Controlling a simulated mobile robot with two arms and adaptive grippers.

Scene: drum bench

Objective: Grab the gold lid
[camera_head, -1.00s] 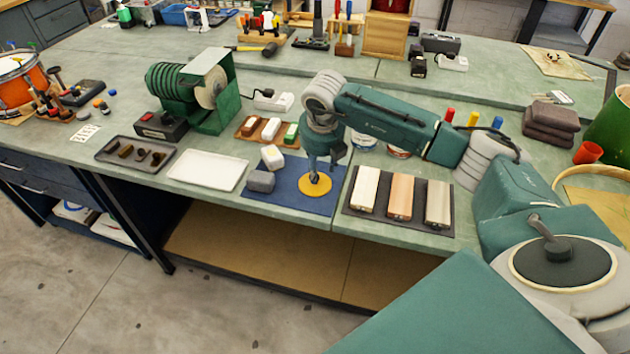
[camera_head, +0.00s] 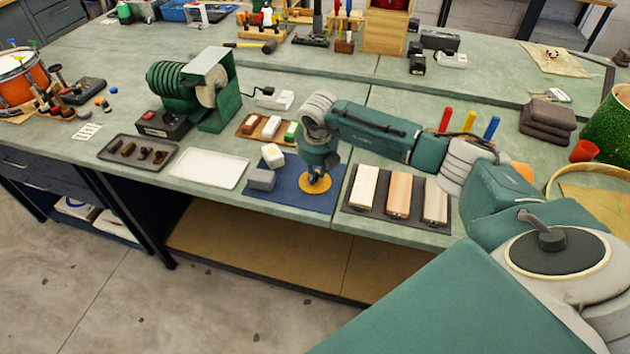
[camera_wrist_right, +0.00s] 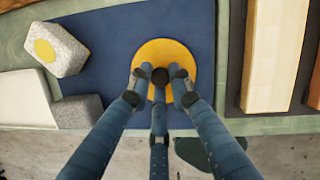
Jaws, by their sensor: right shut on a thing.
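The gold lid (camera_head: 314,188) is a round yellow-gold disc on the blue mat (camera_head: 290,196), near the bench's front edge. My right gripper (camera_head: 315,178) points down over its middle. In the right wrist view the gold lid (camera_wrist_right: 188,60) lies flat, and the fingers of my right gripper (camera_wrist_right: 160,76) are closed in around a small dark knob (camera_wrist_right: 160,76) at its centre. The fingers hide part of the knob and of the lid's near side. I cannot tell whether the lid is clear of the mat. My left gripper is not in view.
A grey block (camera_head: 262,180) and a white block with a yellow spot (camera_head: 272,155) sit left of the lid. A dark tray (camera_head: 380,222) with 3 long bars lies to the right. A white tray (camera_head: 208,169) and green machine (camera_head: 200,90) are further left.

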